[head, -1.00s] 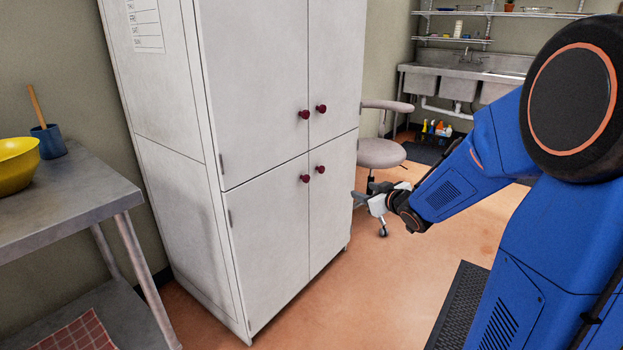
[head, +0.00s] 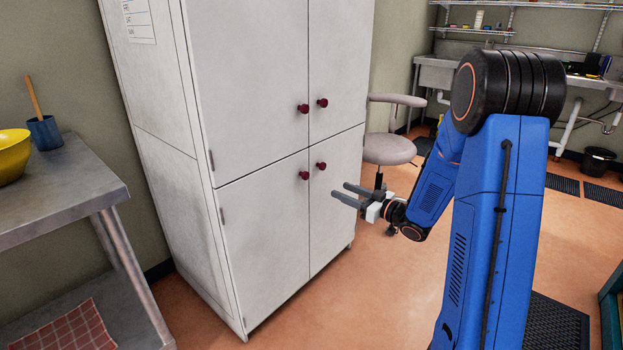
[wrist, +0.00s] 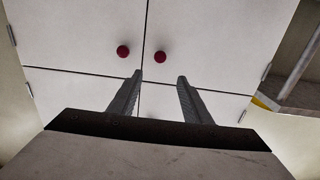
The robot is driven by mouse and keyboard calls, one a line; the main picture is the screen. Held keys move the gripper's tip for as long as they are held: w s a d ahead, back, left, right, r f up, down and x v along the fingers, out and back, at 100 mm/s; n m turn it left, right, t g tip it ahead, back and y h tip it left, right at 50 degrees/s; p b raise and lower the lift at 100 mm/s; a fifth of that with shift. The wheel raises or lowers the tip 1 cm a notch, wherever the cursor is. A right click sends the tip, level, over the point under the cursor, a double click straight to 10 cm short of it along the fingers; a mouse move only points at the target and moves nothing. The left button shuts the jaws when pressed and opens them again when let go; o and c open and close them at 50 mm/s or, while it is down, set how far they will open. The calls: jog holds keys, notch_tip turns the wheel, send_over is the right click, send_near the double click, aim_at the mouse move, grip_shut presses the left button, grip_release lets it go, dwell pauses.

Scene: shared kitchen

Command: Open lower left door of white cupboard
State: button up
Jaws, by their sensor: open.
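The white cupboard (head: 165,195) has two upper and two lower doors, all shut. The lower left door (head: 262,235) has a dark red round knob (head: 304,175) at its upper right corner. The lower right door's matching knob (head: 321,166) is close beside it. My gripper (head: 342,191) is open and empty, in front of the lower right door, right of both lower knobs and touching neither. In the wrist view, which looks upside down, the fingers (wrist: 160,76) point at the cupboard, and the lower left knob (wrist: 160,57) shows just beyond and between their tips.
A metal table (head: 60,215) with a yellow bowl (head: 12,160) and a blue cup (head: 45,133) stands left of the cupboard. A stool (head: 388,149) stands beyond the cupboard's right side. The floor (head: 330,310) before the doors is clear.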

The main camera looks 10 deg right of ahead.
aim_at(307, 176)
jog(key=x, duration=1.5)
jog(key=shift+w, duration=0.1)
jog(key=shift+c, duration=0.2)
grip_shut()
